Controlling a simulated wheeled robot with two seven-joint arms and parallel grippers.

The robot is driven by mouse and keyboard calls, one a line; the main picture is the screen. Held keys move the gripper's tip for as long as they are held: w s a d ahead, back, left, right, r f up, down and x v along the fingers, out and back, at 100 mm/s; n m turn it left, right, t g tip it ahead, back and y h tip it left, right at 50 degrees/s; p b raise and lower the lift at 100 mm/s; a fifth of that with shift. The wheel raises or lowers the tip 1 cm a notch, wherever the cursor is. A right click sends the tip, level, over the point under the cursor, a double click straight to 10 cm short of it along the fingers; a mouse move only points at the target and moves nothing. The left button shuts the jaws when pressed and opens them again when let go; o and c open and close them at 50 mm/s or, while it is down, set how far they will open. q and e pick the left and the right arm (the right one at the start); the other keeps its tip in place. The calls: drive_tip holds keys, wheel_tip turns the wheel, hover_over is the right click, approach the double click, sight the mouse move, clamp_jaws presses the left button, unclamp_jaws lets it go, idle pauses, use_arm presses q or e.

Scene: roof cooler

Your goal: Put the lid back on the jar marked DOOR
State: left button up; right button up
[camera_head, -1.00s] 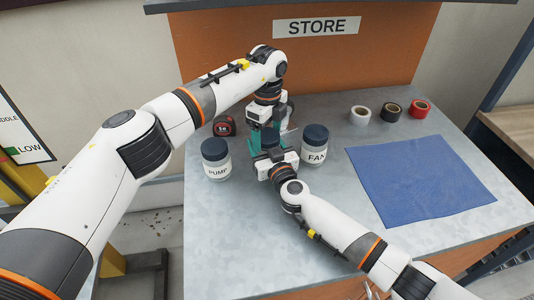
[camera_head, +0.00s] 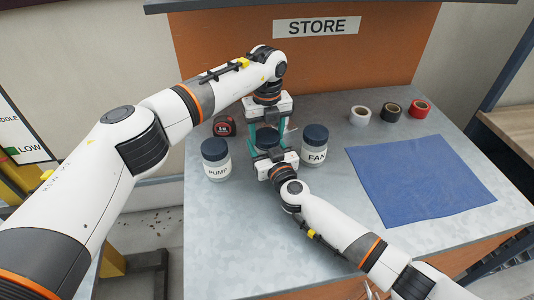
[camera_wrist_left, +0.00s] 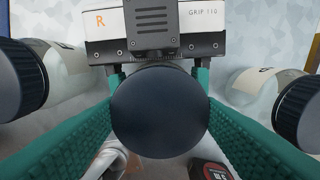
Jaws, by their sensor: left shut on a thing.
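My left gripper (camera_head: 267,148) points down over the middle jar, between the PUMP and FAN jars. Its teal fingers are shut on a dark round lid (camera_head: 266,138), which fills the middle of the left wrist view (camera_wrist_left: 160,110). The lid hides the jar below it and that jar's label. I cannot tell whether the lid touches or is seated on the jar. My right gripper (camera_wrist_left: 158,77) comes in from the front at the jar's level, its fingers on either side below the lid. Their contact with the jar is hidden.
The capped PUMP jar (camera_head: 217,172) stands close on the left, the capped FAN jar (camera_head: 314,157) close on the right. A tape measure (camera_head: 224,126) lies behind left. Tape rolls (camera_head: 391,112) stand at the back right, behind a blue cloth (camera_head: 420,180). The front left tabletop is clear.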

use_arm(q)
drive_tip(key=m, duration=1.1)
drive_tip(key=shift+a+m, duration=0.1)
drive_tip(key=shift+m, duration=0.3)
drive_tip(key=shift+w, duration=0.1)
drive_tip(key=o, duration=1.1)
drive_tip(key=shift+s+d, duration=0.25)
drive_tip(key=shift+d, duration=0.05)
wheel_tip(320, 180, up, 5)
drive_tip(key=shift+f, duration=0.2)
drive_tip(key=shift+a, duration=0.15)
